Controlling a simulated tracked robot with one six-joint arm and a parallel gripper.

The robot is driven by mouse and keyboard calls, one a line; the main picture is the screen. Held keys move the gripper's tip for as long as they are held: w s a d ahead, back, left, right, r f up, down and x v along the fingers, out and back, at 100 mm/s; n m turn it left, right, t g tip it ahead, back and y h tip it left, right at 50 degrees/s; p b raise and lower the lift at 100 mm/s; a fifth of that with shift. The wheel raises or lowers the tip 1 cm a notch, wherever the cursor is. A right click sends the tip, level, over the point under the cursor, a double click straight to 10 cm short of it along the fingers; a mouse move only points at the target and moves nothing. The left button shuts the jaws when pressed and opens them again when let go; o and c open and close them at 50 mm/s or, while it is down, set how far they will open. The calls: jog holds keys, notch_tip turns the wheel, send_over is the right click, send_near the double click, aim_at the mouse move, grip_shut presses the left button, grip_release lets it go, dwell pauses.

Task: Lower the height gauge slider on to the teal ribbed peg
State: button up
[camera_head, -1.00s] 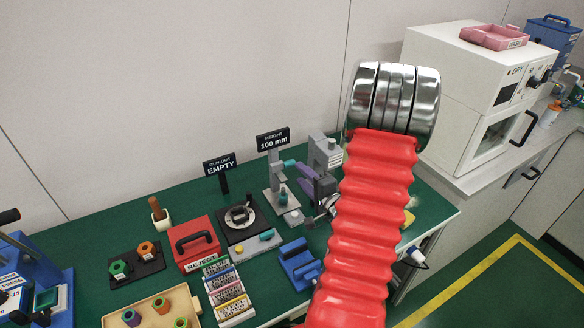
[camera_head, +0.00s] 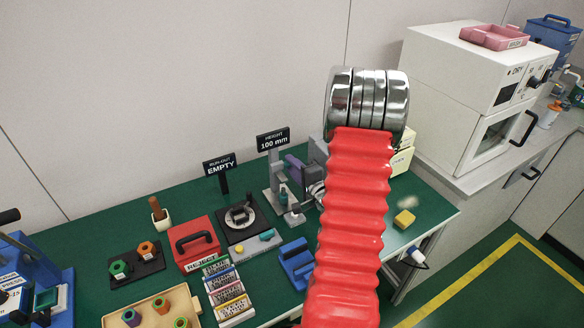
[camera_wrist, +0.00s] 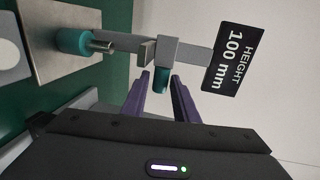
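The height gauge (camera_head: 269,176) stands at the back of the green bench, and its sign reads HEIGHT 100 mm. In the wrist view it appears sideways, with its metal base (camera_wrist: 60,62) at left. The teal peg (camera_wrist: 72,41) sits on the base with a metal pin on top. The grey slider (camera_wrist: 167,50) is on the column, apart from the pin. Its teal handle (camera_wrist: 160,80) reaches between my purple fingers. My gripper (camera_wrist: 159,82) is open, with a gap visible on each side of the handle. The head view mostly hides the slider behind my gripper (camera_head: 296,165).
Left of the gauge stands the run-out stand (camera_head: 240,217), its sign reading EMPTY. A red REJECT box (camera_head: 197,243), labelled blocks (camera_head: 229,296) and a blue fixture (camera_head: 297,262) are nearby. A white oven (camera_head: 470,90) stands farther right.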

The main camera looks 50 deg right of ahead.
grip_shut()
jog(key=shift+f, duration=0.1)
dwell(0.3)
